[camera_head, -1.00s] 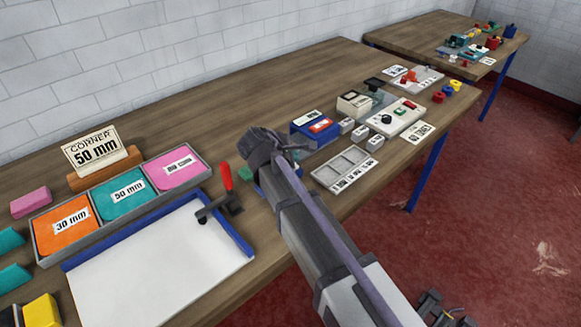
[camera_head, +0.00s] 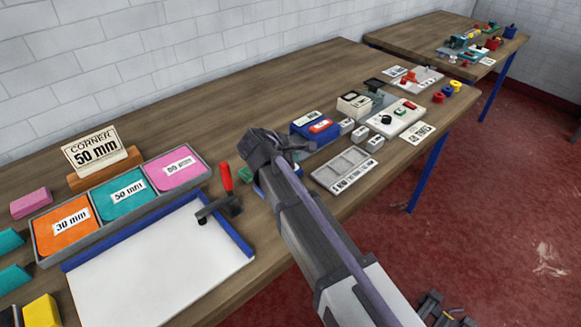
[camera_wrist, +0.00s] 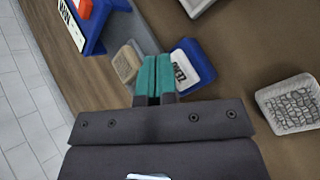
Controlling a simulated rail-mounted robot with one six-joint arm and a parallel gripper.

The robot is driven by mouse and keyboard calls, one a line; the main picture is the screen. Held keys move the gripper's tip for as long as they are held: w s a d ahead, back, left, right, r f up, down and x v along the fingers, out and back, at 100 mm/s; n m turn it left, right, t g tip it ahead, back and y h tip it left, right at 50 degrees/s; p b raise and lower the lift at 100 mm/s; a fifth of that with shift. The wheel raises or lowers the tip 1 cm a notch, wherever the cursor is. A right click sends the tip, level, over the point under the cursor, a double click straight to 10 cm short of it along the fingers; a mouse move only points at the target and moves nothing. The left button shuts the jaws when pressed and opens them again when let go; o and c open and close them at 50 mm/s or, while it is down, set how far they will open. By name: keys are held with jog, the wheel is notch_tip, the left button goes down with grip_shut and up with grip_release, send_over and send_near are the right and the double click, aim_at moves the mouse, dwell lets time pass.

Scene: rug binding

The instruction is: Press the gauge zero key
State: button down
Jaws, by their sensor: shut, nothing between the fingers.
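In the wrist view, a blue block with a white top (camera_wrist: 192,67) carries a label that seems to read ZERO, seen upside down. My gripper (camera_wrist: 154,62) has teal fingertips closed together with nothing between them. The tips appear immediately left of the white-topped block; I cannot tell whether they touch it or how high they are.
A small beige block (camera_wrist: 126,62) lies left of the fingertips. A blue unit with a red key (camera_head: 320,126) stands beyond my wrist. A grey compartment tray (camera_head: 346,170) lies at the bench's front edge.

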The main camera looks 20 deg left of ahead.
dwell(0.5)
jog(key=shift+f+b, duration=0.4)
jog(key=shift+f+b, duration=0.45)
dwell(0.4)
jog(key=shift+r, duration=0.15)
jog(key=shift+r+p, duration=0.75)
jog(key=shift+p, duration=0.15)
notch_tip(320, 180, up, 5)
jog(key=p, duration=0.5)
